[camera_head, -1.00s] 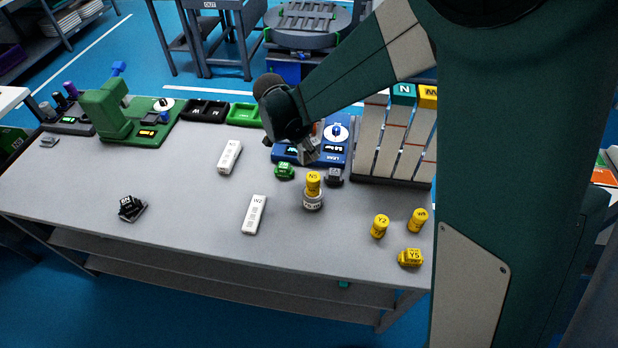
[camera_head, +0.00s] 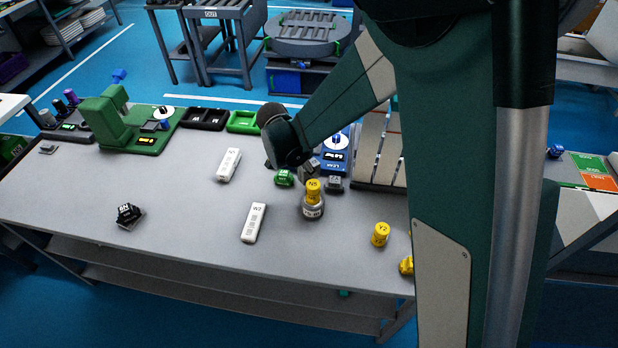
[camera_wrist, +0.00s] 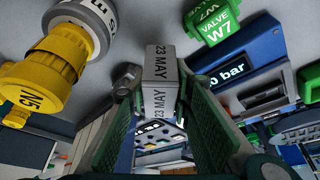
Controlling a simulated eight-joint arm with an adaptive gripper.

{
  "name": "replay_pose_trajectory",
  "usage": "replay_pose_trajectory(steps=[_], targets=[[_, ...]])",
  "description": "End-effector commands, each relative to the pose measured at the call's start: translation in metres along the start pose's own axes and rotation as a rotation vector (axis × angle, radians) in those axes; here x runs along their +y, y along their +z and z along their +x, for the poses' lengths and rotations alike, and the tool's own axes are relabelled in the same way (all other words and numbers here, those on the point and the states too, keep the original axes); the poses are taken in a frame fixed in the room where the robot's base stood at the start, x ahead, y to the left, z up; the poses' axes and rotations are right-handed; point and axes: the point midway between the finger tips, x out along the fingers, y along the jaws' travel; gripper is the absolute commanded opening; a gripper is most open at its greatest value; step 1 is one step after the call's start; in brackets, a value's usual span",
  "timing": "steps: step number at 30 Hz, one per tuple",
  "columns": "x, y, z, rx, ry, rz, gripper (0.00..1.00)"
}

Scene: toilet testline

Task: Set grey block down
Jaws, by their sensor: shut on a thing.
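My gripper (camera_wrist: 160,125) is shut on a grey block (camera_wrist: 160,80) printed "23 MAY" on two faces. The block sits between the green fingertips. In the head view the held grey block (camera_head: 309,169) shows small under the dark wrist, just in front of the blue panel and behind the green valve block (camera_head: 284,178). The green valve block W7 also shows in the wrist view (camera_wrist: 214,22), to the right of the held block. I cannot tell whether the held block touches the table (camera_head: 190,205).
A yellow-topped N5 piece (camera_head: 313,190) on a grey base and a dark grey block (camera_head: 335,184) stand close by. The blue panel (camera_head: 334,157) is behind. White bars W2 (camera_head: 253,222) and (camera_head: 229,165) lie left. The table's left middle is mostly clear.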

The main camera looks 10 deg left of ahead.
Motion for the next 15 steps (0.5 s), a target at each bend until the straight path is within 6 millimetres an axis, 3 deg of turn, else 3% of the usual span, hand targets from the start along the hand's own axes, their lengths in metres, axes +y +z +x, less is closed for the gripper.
replay_pose_trajectory(steps=[15], targets=[[0.000, 0.014, 0.034, 0.000, 0.000, 0.000, 0.08]])
